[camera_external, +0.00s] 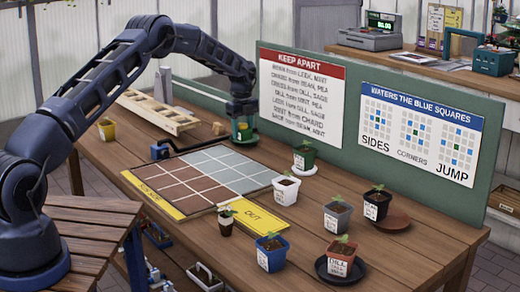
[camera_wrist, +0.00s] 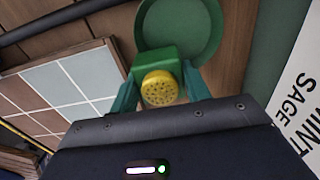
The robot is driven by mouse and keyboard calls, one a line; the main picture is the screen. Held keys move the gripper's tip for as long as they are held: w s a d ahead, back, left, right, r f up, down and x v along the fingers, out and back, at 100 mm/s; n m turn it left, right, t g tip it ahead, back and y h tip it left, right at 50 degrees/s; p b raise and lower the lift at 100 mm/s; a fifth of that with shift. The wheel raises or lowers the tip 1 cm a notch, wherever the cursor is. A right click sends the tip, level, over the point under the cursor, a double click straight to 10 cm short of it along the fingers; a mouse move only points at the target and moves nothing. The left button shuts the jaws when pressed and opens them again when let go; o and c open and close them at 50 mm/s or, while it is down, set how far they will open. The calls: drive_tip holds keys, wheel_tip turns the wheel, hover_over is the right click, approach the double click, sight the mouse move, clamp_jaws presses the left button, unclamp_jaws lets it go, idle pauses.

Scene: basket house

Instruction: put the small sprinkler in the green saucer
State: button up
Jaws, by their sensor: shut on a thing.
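The small sprinkler (camera_wrist: 160,88) has a green body and a round yellow head with dark holes. My gripper (camera_wrist: 160,75) is shut on it, with one teal finger on each side. The green saucer (camera_wrist: 207,22) is a round shallow dish, seen just beyond the sprinkler in the wrist view. The sprinkler's body overlaps the saucer's near edge there; I cannot tell whether they touch. In the external view my gripper (camera_external: 242,122) is low over the back of the table near the green board, and I cannot make out the saucer clearly.
A tiled grid board (camera_external: 205,178) lies left of and in front of my gripper. A green board (camera_external: 335,130) with signs stands close behind. A potted plant (camera_external: 304,156) stands to the right, with several more pots further front. A wooden rack (camera_external: 155,110) lies to the left.

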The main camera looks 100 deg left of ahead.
sight(243, 124)
drive_tip(key=shift+f, duration=0.5)
drive_tip(key=o, duration=1.1)
drive_tip(key=shift+c, duration=0.2)
wheel_tip(243, 124, up, 13)
